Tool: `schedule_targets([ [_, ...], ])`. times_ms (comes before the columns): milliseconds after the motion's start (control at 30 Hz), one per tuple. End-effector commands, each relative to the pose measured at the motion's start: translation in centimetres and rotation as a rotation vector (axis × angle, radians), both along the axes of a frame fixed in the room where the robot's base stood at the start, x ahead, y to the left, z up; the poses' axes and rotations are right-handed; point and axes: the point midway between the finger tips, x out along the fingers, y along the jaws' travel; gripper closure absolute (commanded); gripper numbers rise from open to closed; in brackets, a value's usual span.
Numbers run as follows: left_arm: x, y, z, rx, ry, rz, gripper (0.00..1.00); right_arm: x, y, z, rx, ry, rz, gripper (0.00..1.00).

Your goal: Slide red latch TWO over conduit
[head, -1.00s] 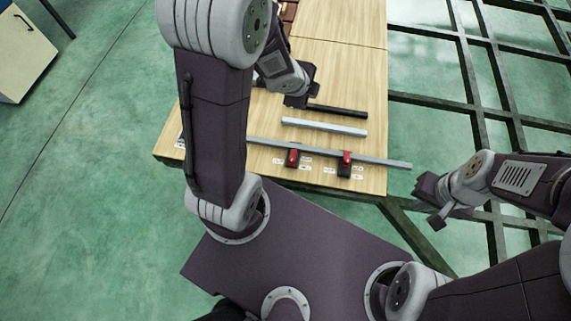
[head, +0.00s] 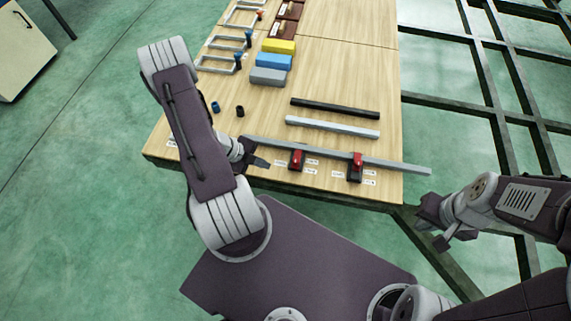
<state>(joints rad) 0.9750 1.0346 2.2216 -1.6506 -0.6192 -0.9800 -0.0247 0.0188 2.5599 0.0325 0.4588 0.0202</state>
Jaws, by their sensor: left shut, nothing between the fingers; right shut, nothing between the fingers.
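A long grey conduit (head: 400,166) runs across the front of the wooden table and sticks out past its right edge. Two red latches on dark bases stand along it, a left one (head: 297,158) and a right one (head: 356,162). The small labels beside them are too small to read, so I cannot tell which is TWO. My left gripper (head: 262,162) is shut and empty, just left of the left latch and beside the conduit's left part. My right gripper (head: 430,224) is shut and empty, off the table's front right corner, apart from both latches.
A white bar (head: 333,127) and a black bar (head: 335,109) lie behind the conduit. Yellow, blue and grey blocks (head: 268,76), clamp-like frames (head: 222,62) and two small dark cylinders (head: 240,111) are further back left. The table's right rear is clear.

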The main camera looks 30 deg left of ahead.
Motion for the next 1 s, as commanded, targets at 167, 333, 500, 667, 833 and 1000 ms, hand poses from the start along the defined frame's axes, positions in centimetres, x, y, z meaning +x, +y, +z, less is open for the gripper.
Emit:
schedule_targets([
  [167, 0.8, -1.0, -2.1, -0.002, 0.001, -0.004, 1.00, 0.0, 0.0, -1.4, 0.000, 0.000, 0.000, 1.00],
  [333, 2.3, -2.7, -5.2, -0.001, 0.001, -0.005, 1.00, 0.0, 0.0, -3.0, 0.000, 0.000, 0.000, 1.00],
  [500, 3.8, -4.3, -8.1, -0.001, 0.001, -0.006, 1.00, 0.0, 0.0, -4.4, 0.000, 0.000, 0.000, 1.00],
  [667, 6.2, -4.8, -8.2, 0.003, -0.003, -0.006, 1.00, 0.0, 0.0, -4.6, 0.000, 0.000, 0.000, 1.00],
  [833, 7.7, -5.0, -8.2, 0.002, -0.001, -0.004, 1.00, 0.0, 0.0, -4.7, 0.000, 0.000, 0.000, 1.00],
  [1000, 7.9, -5.0, -8.1, 0.000, 0.001, 0.000, 1.00, 0.0, 0.0, -4.7, 0.000, 0.000, 0.000, 1.00],
])
